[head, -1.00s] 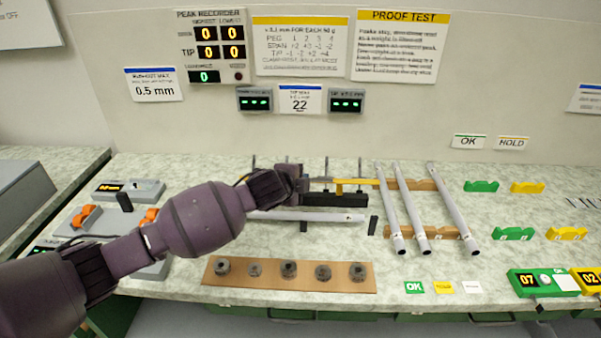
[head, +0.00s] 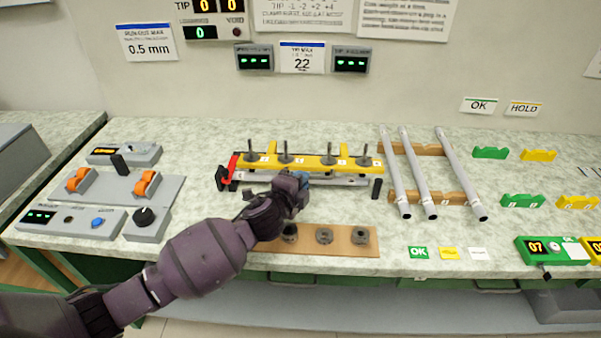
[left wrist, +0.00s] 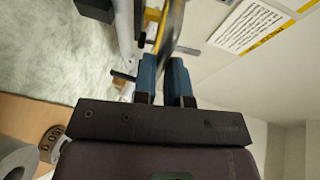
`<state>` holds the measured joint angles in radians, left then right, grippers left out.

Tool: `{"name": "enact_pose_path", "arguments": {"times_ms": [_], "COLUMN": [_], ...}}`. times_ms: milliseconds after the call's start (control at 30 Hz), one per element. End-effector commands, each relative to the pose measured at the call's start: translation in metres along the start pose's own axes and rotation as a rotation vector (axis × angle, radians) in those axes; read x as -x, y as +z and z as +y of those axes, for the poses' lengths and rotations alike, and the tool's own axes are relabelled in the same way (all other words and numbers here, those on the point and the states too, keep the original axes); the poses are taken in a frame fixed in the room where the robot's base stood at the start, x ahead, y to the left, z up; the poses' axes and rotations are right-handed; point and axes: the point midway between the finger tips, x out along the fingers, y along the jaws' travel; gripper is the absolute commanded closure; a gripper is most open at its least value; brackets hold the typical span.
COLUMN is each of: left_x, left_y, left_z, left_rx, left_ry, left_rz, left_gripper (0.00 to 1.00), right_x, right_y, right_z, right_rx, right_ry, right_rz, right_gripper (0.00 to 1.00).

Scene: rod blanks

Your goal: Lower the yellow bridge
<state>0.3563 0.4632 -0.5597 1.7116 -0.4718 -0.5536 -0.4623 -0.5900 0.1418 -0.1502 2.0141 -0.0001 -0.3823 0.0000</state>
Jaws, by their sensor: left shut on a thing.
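The yellow bridge (head: 318,161) lies lengthwise along the fixture in the head view, with several numbered upright pegs along it. A grey rod (head: 343,181) shows just in front of and below it. My left gripper (head: 300,177) is at the bridge's front middle, hiding part of it and the rod. In the left wrist view my left gripper (left wrist: 163,62) has its blue fingers close together on a thin yellow, dark-edged piece (left wrist: 165,25), which looks like the bridge. A red part (head: 233,165) stands at the bridge's left end. My right gripper is not in view.
Three grey rods (head: 428,174) lie on wooden rests right of the fixture. A tan board (head: 325,251) with round weights lies in front, partly hidden by my arm. A control panel (head: 118,190) with orange switches is at left. Green and yellow cradles (head: 490,152) stand at right.

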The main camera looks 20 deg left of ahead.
Motion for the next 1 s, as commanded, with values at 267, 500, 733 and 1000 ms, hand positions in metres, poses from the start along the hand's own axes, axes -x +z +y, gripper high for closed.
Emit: {"name": "enact_pose_path", "arguments": {"times_ms": [267, 500, 733, 1000], "left_x": [0.0004, 0.0004, 0.0003, 0.0008], "left_y": [-0.0007, -0.0007, -0.0006, -0.0005], "left_z": [0.0069, 0.0068, 0.0064, 0.0061], "left_rx": [0.000, 0.000, 0.000, 0.000], "left_ry": [0.001, 0.000, 0.000, -0.001], "left_rz": [0.001, 0.001, 0.000, 0.000], "left_gripper": [1.00, 1.00, 0.68, 0.62], "right_x": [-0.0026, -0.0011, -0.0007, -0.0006], "right_y": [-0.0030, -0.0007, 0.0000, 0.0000], "right_z": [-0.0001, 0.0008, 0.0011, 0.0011], "right_rx": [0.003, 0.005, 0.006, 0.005], "right_ry": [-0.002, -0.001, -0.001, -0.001], "right_rz": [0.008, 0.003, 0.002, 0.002], "right_gripper": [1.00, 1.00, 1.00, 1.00]}}
